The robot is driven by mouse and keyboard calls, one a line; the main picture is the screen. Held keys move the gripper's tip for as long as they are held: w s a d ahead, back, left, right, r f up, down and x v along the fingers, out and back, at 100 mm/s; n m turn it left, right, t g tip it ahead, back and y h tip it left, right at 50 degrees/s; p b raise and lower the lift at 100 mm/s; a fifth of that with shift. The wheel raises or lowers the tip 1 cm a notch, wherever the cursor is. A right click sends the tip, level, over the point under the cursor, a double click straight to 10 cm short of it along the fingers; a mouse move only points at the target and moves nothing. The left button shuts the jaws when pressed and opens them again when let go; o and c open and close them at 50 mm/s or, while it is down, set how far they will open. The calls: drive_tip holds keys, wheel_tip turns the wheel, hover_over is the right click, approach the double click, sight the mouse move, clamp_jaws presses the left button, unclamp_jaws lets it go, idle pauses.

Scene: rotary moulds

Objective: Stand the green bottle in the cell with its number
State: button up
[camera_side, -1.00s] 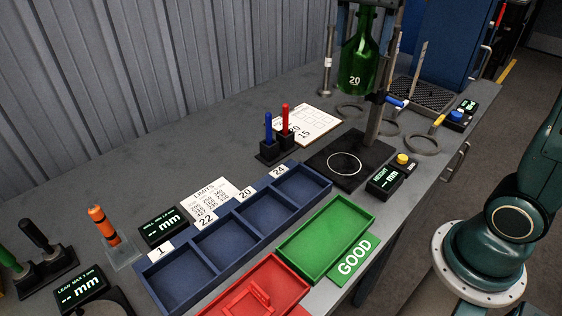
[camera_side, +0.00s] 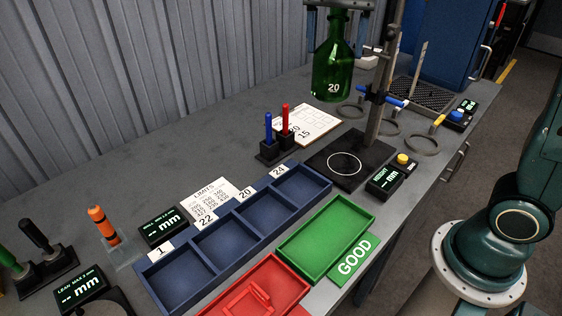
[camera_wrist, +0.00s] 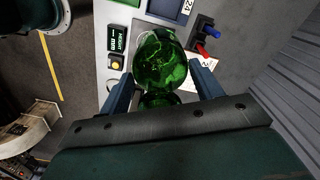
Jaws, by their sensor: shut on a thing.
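The green bottle (camera_side: 332,68) hangs upright in the air at the top of the side view, marked 20 near its base. My gripper (camera_side: 345,8) is shut on its upper part, which the frame's top edge cuts off. In the wrist view the bottle (camera_wrist: 160,62) sits between the two fingers of my gripper (camera_wrist: 163,88). The blue cell rack (camera_side: 240,210) has a row of cells labelled 1, 22, 20 and 24. The cell labelled 20 (camera_side: 264,218) is empty, as are the others. The bottle is above and behind the rack's right end.
The green GOOD tray (camera_side: 325,238) and red tray (camera_side: 262,290) lie in front of the rack. A height stand (camera_side: 376,110) with a black base rises right of the bottle. A pen holder (camera_side: 275,150) stands behind the rack. Several rings lie at the right.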

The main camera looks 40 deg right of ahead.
drive_tip(key=a+n, duration=0.9)
drive_tip(key=a, duration=0.9)
drive_tip(key=shift+s+f, duration=0.2)
drive_tip(key=shift+s, duration=0.05)
drive_tip(key=shift+f, duration=0.15)
wheel_tip(320, 180, down, 16)
drive_tip(key=shift+r, duration=0.25)
clamp_jaws()
drive_tip(key=shift+s+d+f, duration=0.15)
drive_tip(key=shift+f, duration=2.1)
drive_tip(key=o, duration=1.2)
unclamp_jaws()
drive_tip(key=o, duration=0.4)
